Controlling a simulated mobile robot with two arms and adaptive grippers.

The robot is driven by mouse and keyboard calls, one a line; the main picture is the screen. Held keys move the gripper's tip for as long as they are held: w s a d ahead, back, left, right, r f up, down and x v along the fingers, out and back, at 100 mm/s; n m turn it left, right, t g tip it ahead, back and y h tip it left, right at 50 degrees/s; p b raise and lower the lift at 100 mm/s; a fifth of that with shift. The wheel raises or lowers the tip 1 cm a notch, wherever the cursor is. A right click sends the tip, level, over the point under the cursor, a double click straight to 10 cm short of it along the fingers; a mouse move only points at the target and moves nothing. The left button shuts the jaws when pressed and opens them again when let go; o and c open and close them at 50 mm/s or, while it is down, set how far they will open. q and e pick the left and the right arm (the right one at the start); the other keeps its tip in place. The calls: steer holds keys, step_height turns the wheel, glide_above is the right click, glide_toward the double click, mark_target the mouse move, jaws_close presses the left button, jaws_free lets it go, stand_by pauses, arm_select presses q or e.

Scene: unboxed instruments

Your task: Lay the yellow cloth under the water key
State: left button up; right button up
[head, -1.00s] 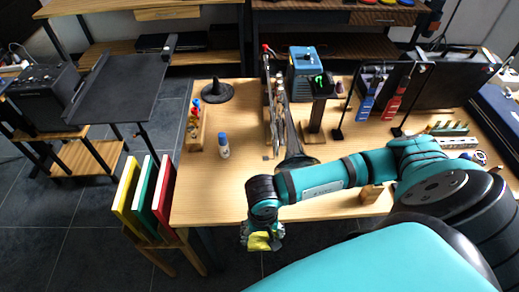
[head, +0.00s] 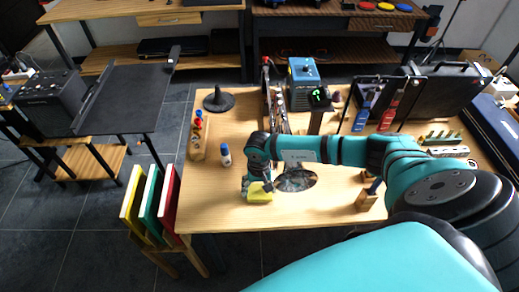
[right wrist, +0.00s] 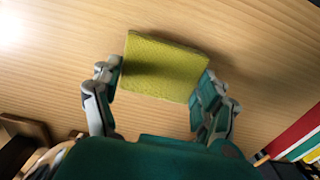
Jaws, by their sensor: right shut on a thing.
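The yellow cloth (head: 260,192) is a small folded pad over the front of the wooden table, left of the instrument's bell. My right gripper (head: 257,186) is shut on it. In the right wrist view the cloth (right wrist: 165,68) spans between the two fingers, above or close to the wood; the exact gap is unclear. A brass instrument (head: 278,105) stands behind my right arm with its bell (head: 296,181) low over the table, partly covered by the arm. The water key is too small or hidden to make out. My left gripper is not in view.
A white bottle with blue cap (head: 225,155) and a wooden rack (head: 197,138) stand to the left. The table's front left is clear.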

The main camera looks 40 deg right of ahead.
steer(key=shift+s+a+f, duration=0.1)
steer(key=shift+f, duration=0.2)
steer(key=shift+f, duration=0.2)
steer(key=o, duration=1)
steer(key=shift+r, duration=0.1)
